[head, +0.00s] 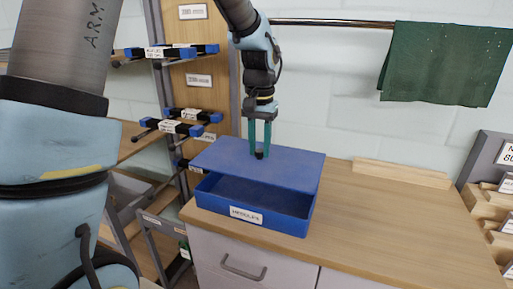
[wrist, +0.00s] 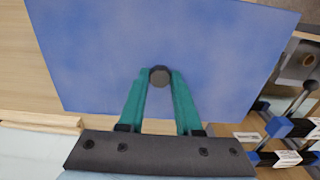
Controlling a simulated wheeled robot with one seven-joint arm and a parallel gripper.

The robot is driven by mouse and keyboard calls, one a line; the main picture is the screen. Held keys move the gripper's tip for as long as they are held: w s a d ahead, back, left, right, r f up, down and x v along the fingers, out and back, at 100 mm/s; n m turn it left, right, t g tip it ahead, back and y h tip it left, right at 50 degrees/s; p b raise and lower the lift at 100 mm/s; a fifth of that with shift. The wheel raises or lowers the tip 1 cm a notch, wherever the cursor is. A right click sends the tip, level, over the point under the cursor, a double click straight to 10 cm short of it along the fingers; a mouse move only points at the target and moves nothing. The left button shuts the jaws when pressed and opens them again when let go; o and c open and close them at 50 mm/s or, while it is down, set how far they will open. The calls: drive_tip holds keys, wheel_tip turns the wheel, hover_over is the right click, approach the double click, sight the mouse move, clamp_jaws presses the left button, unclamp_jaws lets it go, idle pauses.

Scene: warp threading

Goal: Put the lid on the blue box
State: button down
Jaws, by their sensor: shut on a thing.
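The blue box (head: 254,215) stands on the wooden counter, with a white label on its front. Its open inside shows dark below the lid at the front. The flat blue lid (head: 285,165) is above the box, over its rear part, with a gap at the front; whether its back edge touches the box is hidden. My gripper (head: 260,153), with teal fingers, is shut on the lid's dark round knob. In the wrist view the knob (wrist: 159,76) sits between the fingertips, and the lid (wrist: 220,50) fills most of the picture, hiding the box.
The wooden counter (head: 370,220) is clear to the right of the box. A wooden strip (head: 402,173) lies along the wall. A green cloth (head: 445,62) hangs from a rail. Racks with blue-ended clamps (head: 185,127) stand at the left, and labelled wooden bins (head: 490,210) at the right.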

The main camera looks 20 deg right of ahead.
sight(258, 160)
drive_tip(key=shift+w+a, duration=0.1)
drive_tip(key=shift+f+b, duration=0.7)
drive_tip(key=shift+f, duration=0.05)
wheel_tip(258, 160, down, 4)
drive_tip(key=b, duration=0.3)
drive_tip(key=shift+r, duration=0.1)
drive_tip(key=shift+f+b, duration=0.35)
drive_tip(key=shift+f, duration=0.4)
drive_tip(key=shift+f, duration=0.4)
idle(0.9)
drive_tip(key=c, duration=0.5)
unclamp_jaws()
drive_tip(key=shift+o, duration=0.3)
